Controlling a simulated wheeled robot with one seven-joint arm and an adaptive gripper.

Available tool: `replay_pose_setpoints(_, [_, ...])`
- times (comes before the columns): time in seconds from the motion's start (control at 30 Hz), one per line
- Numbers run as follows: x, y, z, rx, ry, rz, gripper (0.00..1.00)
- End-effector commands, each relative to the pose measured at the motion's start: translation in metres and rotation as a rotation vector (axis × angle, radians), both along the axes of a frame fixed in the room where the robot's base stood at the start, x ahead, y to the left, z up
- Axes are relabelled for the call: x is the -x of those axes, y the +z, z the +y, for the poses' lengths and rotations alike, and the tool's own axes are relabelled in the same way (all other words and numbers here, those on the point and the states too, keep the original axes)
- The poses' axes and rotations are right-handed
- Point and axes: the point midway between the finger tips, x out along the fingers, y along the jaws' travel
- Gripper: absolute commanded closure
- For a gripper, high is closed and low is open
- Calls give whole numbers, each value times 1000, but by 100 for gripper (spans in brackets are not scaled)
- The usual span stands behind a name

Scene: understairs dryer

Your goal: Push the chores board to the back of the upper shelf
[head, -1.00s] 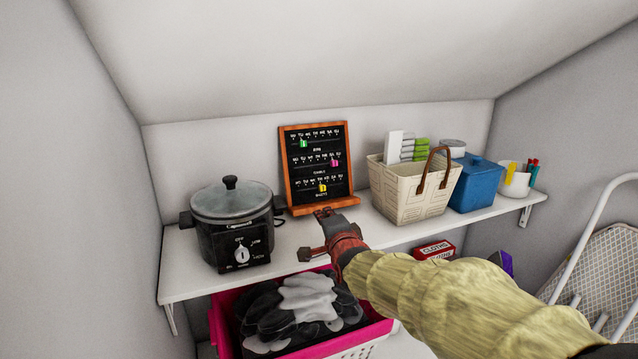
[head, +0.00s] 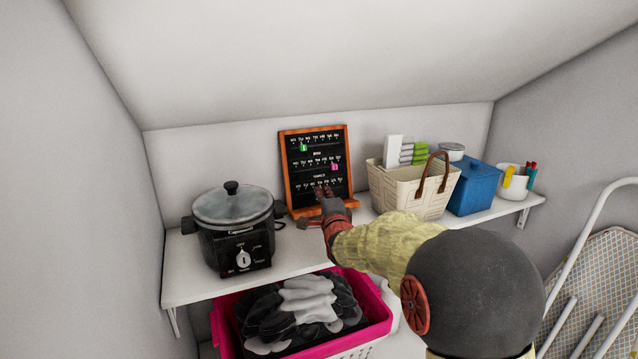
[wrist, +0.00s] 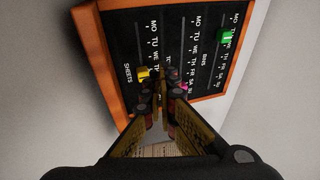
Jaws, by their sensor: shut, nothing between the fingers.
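The chores board (head: 316,160) is a black panel in an orange-brown wooden frame. It stands upright, leaning slightly back, on the upper shelf (head: 200,280) near the back wall. It carries green and pink markers, and a yellow one shows in the wrist view, where the board (wrist: 185,35) fills the upper part. My gripper (head: 325,191) is shut and empty, with its tips in front of the lower part of the board. In the wrist view the gripper (wrist: 160,75) tips overlap the board face; I cannot tell whether they touch it. My gripper hides the board's lower middle.
A black slow cooker (head: 233,228) stands left of the board. A cream basket (head: 400,190) stands close on the right, then a blue bin (head: 475,187) and a white cup (head: 512,183). A pink laundry basket (head: 376,320) is below the shelf. The ceiling slopes overhead.

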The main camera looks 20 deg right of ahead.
Motion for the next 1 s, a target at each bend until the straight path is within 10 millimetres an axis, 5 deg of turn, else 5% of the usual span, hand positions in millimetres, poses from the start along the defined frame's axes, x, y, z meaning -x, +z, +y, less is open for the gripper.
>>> replay_pose_setpoints(0.4, [-48,0,-10,0,0,1,100])
replay_pose_setpoints(1.0, [-60,-2,-13,0,0,-1,100])
